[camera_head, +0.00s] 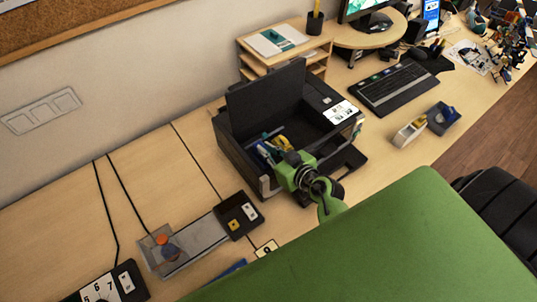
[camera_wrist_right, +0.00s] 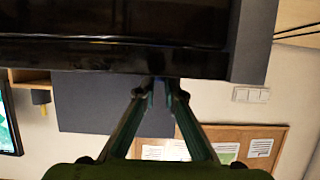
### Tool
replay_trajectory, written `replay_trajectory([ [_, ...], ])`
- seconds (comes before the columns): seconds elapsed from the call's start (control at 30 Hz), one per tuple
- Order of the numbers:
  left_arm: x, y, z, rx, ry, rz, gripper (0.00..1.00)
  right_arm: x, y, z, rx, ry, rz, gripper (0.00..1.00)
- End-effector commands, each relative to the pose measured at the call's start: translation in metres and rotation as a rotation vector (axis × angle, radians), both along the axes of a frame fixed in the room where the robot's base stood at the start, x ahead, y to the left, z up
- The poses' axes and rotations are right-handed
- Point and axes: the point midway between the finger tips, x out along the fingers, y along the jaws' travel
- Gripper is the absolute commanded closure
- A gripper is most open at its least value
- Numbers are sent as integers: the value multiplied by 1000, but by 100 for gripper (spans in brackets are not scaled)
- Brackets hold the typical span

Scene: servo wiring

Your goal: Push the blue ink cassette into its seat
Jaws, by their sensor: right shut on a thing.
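The open black printer (camera_head: 236,155) stands on the desk with its lid raised. The blue ink cassette (camera_head: 265,153) shows as a small blue shape inside its front left part, beside a yellow one (camera_head: 285,143). My right gripper (camera_head: 277,154) reaches into the printer from the front right, its tips at the blue cassette. In the right wrist view the fingers of the right gripper (camera_wrist_right: 159,84) converge at the dark printer edge. What lies between the tips is too dark to tell there, and the cassette's seat is hidden. My left gripper is not in view.
A keyboard (camera_head: 395,88), a tape dispenser (camera_head: 408,133) and a dark blue holder (camera_head: 443,117) are right of the printer. A wooden shelf (camera_head: 283,60) stands behind it. A grey track (camera_head: 190,243) with a black box (camera_head: 239,215) lies front left. Desk further left is mostly clear.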

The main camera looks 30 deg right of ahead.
Motion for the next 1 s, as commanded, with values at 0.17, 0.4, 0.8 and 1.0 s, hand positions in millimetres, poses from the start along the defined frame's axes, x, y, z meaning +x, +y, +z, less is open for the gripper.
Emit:
replay_trajectory([
  [0.17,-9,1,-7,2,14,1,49,-2,-3,-25,-6,4,2,100],
  [0.4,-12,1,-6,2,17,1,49,-2,-3,-26,-4,5,-2,100],
  [0.8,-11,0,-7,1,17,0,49,-4,-1,-31,-3,12,3,74],
  [1.0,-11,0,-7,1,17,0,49,-10,-1,-29,-1,16,4,74],
])
